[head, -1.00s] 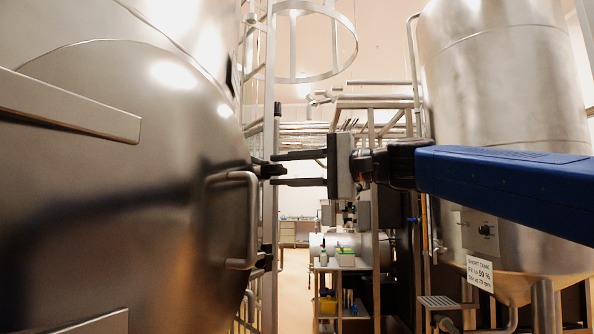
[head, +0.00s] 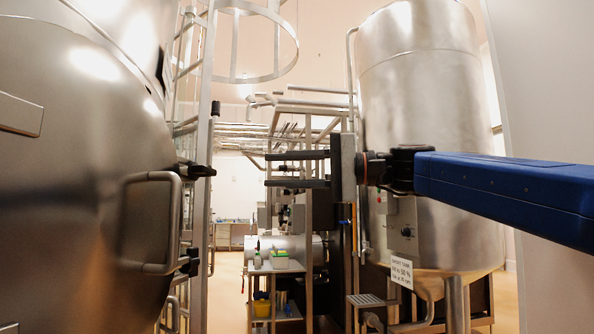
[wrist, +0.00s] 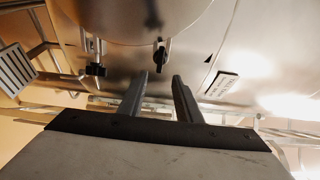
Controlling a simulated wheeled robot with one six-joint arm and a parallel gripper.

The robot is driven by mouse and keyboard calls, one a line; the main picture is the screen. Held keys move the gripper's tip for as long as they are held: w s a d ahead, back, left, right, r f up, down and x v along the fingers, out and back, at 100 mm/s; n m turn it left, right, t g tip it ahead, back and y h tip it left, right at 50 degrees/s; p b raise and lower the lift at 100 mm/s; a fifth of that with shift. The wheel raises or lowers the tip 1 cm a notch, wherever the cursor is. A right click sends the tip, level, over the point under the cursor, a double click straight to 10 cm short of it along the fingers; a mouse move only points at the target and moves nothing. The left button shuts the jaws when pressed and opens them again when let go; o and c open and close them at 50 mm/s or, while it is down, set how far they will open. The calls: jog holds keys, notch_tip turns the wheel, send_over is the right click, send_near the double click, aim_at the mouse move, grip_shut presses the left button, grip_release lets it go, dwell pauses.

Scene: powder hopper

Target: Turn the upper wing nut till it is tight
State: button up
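The upper wing nut (head: 200,170) is black and sits at the right edge of the round steel hatch (head: 80,190), above the lower wing nut (head: 188,262). My gripper (head: 266,170) is open and empty, to the right of the upper nut at about its height, with a clear gap between. In the wrist view my two fingers (wrist: 160,82) are spread, and a black nut (wrist: 160,57) that looks like the upper one lies past their tips. The other black nut (wrist: 95,70) is to its left. How tight the upper nut is cannot be told.
A bent handle (head: 150,222) stands out from the hatch near the nuts. A caged ladder (head: 205,120) rises behind them. A steel tank (head: 420,130) with a sign (head: 401,271) stands at the right. A small cart (head: 275,290) is in the background.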

jog(key=shift+s+d, duration=0.1)
jog(key=shift+d, duration=1.5)
jog(key=shift+f, duration=0.1)
